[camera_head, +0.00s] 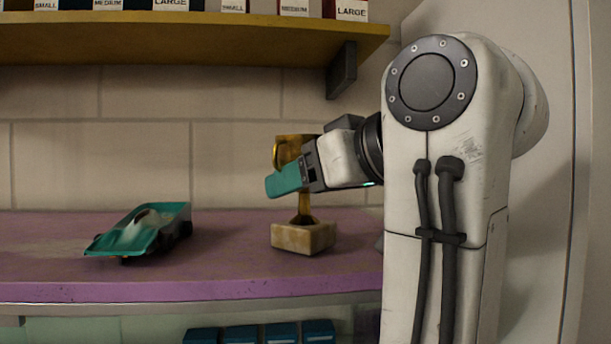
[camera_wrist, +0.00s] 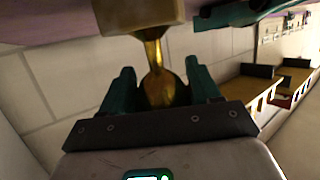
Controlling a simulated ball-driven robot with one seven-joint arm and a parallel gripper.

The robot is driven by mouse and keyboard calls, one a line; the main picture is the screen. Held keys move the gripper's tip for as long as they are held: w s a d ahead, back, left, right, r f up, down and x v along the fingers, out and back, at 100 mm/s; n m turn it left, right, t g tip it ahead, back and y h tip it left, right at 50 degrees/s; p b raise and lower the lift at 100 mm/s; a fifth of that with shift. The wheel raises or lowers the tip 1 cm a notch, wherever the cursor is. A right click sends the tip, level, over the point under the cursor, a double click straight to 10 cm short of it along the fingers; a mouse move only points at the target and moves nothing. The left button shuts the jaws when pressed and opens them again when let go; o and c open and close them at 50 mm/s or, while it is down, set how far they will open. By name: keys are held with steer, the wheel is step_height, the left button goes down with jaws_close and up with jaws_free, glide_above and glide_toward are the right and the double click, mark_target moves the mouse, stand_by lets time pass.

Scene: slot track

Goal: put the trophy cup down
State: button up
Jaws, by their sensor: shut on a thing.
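The trophy cup (camera_head: 303,238) is gold with a pale stone block base. It stands upright over the purple counter (camera_head: 235,275), right of the middle in the head view. I cannot tell whether its base touches the counter or hangs just above it. My gripper (camera_head: 287,180) reaches in from the right, its teal fingers shut on the cup above the base and hiding part of it. In the wrist view my gripper (camera_wrist: 158,72) has a finger on each side of the gold cup (camera_wrist: 154,55), with the base at the top of the picture.
A teal toy car (camera_head: 140,232) sits on the counter to the left, apart from the cup. A yellow shelf (camera_head: 180,45) with labelled boxes and a dark bracket (camera_head: 341,70) hangs above. Blue boxes (camera_head: 240,334) show below the counter. The counter between car and cup is clear.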

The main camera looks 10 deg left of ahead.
steer(key=shift+f, duration=0.1)
steer(key=o, duration=1.3)
steer(key=shift+s+d, duration=0.1)
steer(key=shift+d, duration=0.1)
steer(key=b+v, duration=0.1)
steer(key=v, duration=1)
steer(key=shift+s+d+r, duration=0.15)
steer(key=shift+s+r, duration=0.05)
steer(key=shift+r, duration=0.1)
